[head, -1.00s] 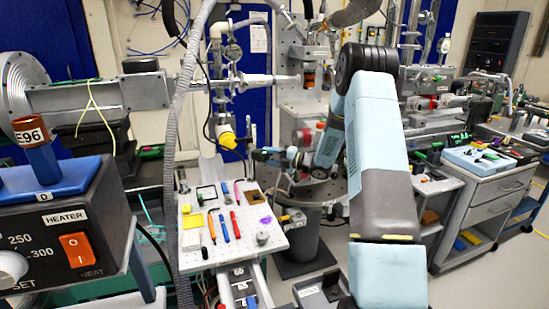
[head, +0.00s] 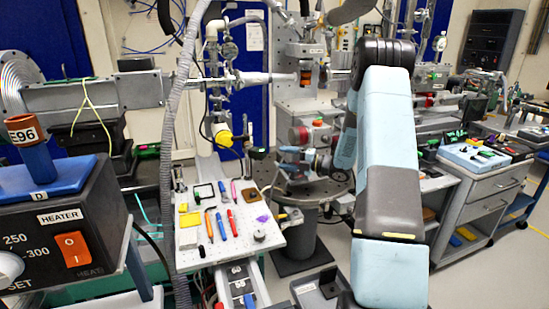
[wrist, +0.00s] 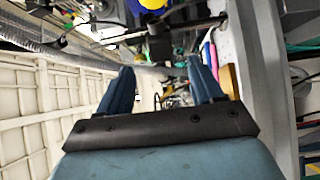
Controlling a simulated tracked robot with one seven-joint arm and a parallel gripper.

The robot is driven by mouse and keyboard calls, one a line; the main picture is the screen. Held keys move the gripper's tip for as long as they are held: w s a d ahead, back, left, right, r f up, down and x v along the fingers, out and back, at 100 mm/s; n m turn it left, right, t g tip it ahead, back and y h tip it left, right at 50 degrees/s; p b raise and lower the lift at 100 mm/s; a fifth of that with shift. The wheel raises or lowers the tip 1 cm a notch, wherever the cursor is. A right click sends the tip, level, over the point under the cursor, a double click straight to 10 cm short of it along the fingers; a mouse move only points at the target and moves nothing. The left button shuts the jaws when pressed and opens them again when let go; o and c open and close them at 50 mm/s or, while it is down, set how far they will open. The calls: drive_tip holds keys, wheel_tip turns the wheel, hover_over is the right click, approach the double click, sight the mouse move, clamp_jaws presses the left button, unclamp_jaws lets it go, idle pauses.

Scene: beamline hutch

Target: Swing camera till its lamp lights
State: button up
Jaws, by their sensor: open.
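A small black block (head: 257,152) on a thin upright post, left of my gripper in the head view, may be the camera. In the wrist view a dark block (wrist: 160,45) on a thin horizontal rod lies ahead, beyond the fingertips. I cannot make out a lamp or whether one is lit. My gripper (wrist: 160,85) is open, its two blue fingers spread with nothing between them.
A yellow-capped fitting (head: 223,137) sits on the pipework behind. A white pegboard (head: 190,258) with pens and small parts stands below it. A heater box (head: 75,240) is at front left. A grey drawer cart (head: 490,195) stands at right.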

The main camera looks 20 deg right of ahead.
drive_tip(key=shift+v, duration=2.75)
drive_tip(key=shift+c, duration=0.2)
